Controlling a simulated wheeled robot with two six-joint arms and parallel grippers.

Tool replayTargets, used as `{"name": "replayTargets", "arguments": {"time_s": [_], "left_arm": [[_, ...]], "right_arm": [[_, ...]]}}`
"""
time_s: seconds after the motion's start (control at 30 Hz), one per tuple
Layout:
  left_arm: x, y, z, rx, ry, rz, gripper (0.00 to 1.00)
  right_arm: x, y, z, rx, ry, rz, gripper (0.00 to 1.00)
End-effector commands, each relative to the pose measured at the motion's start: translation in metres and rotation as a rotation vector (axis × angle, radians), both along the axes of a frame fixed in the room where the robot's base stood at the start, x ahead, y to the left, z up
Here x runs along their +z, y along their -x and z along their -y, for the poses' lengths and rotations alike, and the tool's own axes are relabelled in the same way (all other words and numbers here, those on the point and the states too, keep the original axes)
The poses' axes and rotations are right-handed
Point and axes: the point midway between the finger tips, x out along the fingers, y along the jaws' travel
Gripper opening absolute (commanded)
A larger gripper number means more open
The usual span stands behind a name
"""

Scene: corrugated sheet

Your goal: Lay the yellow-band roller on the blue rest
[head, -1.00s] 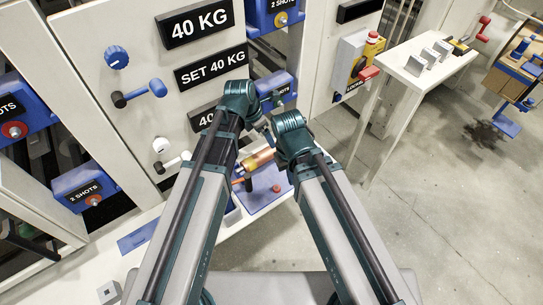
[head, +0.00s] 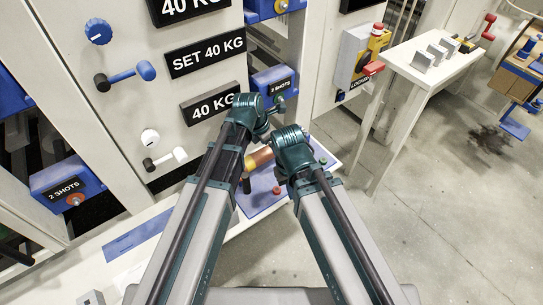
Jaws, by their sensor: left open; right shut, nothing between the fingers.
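A roller (head: 258,158) with an orange-yellow surface shows between my two arms, above a blue panel (head: 257,203) on the white ledge. My arms hide much of it, and its band is not clear. I cannot tell whether it touches the panel, and I cannot pick out the blue rest for certain. My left gripper (head: 271,121) is open, above and beyond the roller. My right gripper (head: 268,143) is shut and empty, close to the roller's upper right end. The wrists hide most of both sets of fingers.
The blue panel carries a red button (head: 276,190) and a green button (head: 323,161). A flat blue strip (head: 138,234) lies on the ledge at left. A white cabinet with knobs and signs stands behind. A white side table (head: 425,72) stands at right, with open floor before it.

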Motion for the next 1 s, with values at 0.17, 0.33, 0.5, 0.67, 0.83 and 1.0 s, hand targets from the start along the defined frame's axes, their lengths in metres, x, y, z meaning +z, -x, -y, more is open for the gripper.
{"name": "replayTargets", "arguments": {"time_s": [0.17, 0.33, 0.5, 0.67, 0.83, 1.0], "left_arm": [[-0.0104, -0.0021, 0.0027, 0.0, 0.0, 0.0, 0.94], [-0.0089, -0.0019, 0.0027, 0.0, 0.0, 0.0, 0.93], [-0.0089, -0.0019, 0.0026, -0.001, 0.0, 0.0, 0.62], [-0.0089, -0.0019, 0.0026, -0.001, 0.0, 0.0, 0.33], [-0.009, -0.002, 0.0025, -0.001, 0.0, 0.0, 0.03], [-0.009, -0.0018, 0.0025, -0.001, 0.0, 0.0, 0.0]], "right_arm": [[-0.0104, 0.0, 0.0, 0.0, 0.0, 0.0, 0.0], [-0.0089, 0.0, 0.0, 0.0, 0.0, 0.0, 0.0], [-0.0089, 0.0, 0.0, 0.0, 0.0, 0.0, 0.0], [-0.0089, 0.0, 0.0, 0.0, 0.0, 0.0, 0.0], [-0.0089, 0.0, 0.0001, 0.0, 0.0, 0.0, 0.0], [-0.0089, 0.0, 0.0001, 0.0, 0.0, 0.0, 0.0]]}}
